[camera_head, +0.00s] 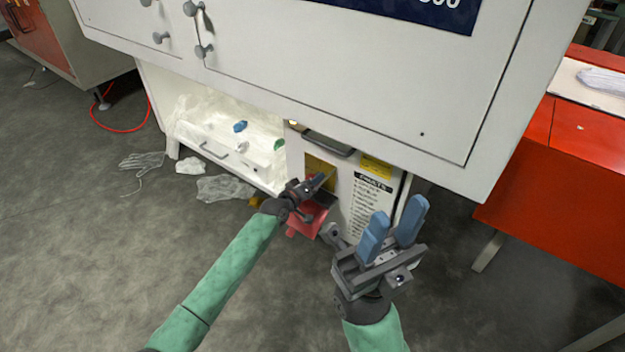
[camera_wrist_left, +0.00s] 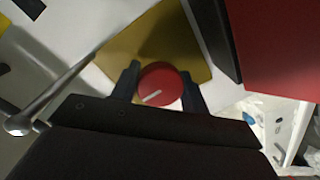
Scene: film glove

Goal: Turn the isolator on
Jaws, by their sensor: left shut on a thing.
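The isolator is a round red knob (camera_wrist_left: 160,84) with a white line on a yellow plate (camera_wrist_left: 190,40). The line lies slanted in the left wrist view, lower left to upper right. My left gripper (camera_head: 322,181) has its dark fingers on both sides of the knob and is shut on it. In the head view the yellow plate (camera_head: 316,163) shows on the front of a white cabinet (camera_head: 362,210), and the gripper hides the knob. My right gripper (camera_head: 395,228) has blue fingertips, is apart and empty, in front of the cabinet's right part.
A red part (camera_head: 308,217) sits below my left gripper. A large white machine housing (camera_head: 350,70) overhangs the cabinet. A metal rod handle (camera_wrist_left: 50,95) stands close beside the knob. A red table (camera_head: 560,150) is at the right. Bags and gloves lie on the floor at left.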

